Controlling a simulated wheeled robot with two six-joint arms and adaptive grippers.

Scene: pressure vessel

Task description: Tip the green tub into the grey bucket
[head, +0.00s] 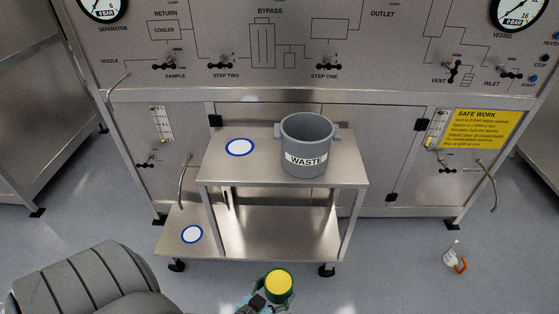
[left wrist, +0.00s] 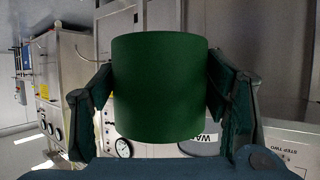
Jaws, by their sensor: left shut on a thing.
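The green tub (head: 280,297) is at the bottom middle of the head view, its open top showing yellow contents. My left gripper (head: 266,296) is shut on it. In the left wrist view the tub (left wrist: 160,90) fills the space between the two fingers. The grey bucket (head: 306,145), labelled WASTE, stands upright on the upper shelf of a steel stand. The tub is in front of the stand, apart from the bucket. In the left wrist view the bucket (left wrist: 207,149) is mostly hidden behind the tub. My right gripper is not in view.
The steel stand (head: 345,181) has a blue-ringed white disc (head: 240,147) left of the bucket and another (head: 192,234) on the low step. A panel with valves (head: 270,75) rises behind. A small white bottle with an orange part (head: 453,255) lies on the floor at right.

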